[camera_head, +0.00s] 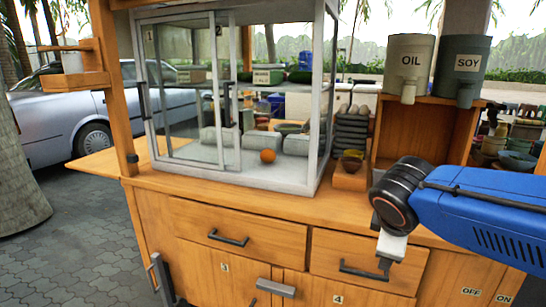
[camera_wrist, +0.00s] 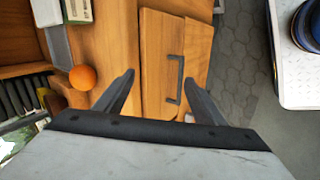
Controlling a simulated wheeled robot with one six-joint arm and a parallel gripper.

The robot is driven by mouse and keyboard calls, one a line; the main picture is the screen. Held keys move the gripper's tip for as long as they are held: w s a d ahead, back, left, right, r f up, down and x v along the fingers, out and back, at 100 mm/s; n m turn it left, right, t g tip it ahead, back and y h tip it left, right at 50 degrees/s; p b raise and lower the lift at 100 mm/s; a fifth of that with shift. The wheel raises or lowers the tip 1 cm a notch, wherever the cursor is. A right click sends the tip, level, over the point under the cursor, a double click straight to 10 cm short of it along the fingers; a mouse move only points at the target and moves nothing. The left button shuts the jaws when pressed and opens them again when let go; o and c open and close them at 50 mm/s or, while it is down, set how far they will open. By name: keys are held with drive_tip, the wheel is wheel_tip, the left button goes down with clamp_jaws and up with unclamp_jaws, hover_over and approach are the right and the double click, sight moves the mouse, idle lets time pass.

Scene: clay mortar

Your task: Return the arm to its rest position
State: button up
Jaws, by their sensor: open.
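My arm (camera_head: 490,215), blue with a black wrist joint, reaches in from the right in the head view. My gripper (camera_head: 385,264) hangs below the wrist in front of the counter's drawers, seen nearly edge-on. In the wrist view my gripper (camera_wrist: 160,88) shows two dark fingers spread wide, with nothing between them but the wooden cabinet front beyond. No object is held.
An orange ball (camera_head: 267,155) also shows in the wrist view (camera_wrist: 82,77). Drawer handles (camera_head: 370,272) protrude near my gripper.

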drive_tip(key=s+d+f+m+y, duration=0.1)
drive_tip(key=s+f+m, duration=0.2)
drive_tip(key=s+m, duration=0.3)
drive_tip(key=s+d+f+m+g+y, duration=0.1)
drive_tip(key=s+f+m+y, duration=0.1)
drive_tip(key=s+f+m, duration=0.2)
drive_tip(key=s+m, duration=0.2)
drive_tip(key=s, duration=0.1)
drive_tip(key=shift+s+d, duration=0.15)
drive_tip(key=shift+s, duration=0.1)
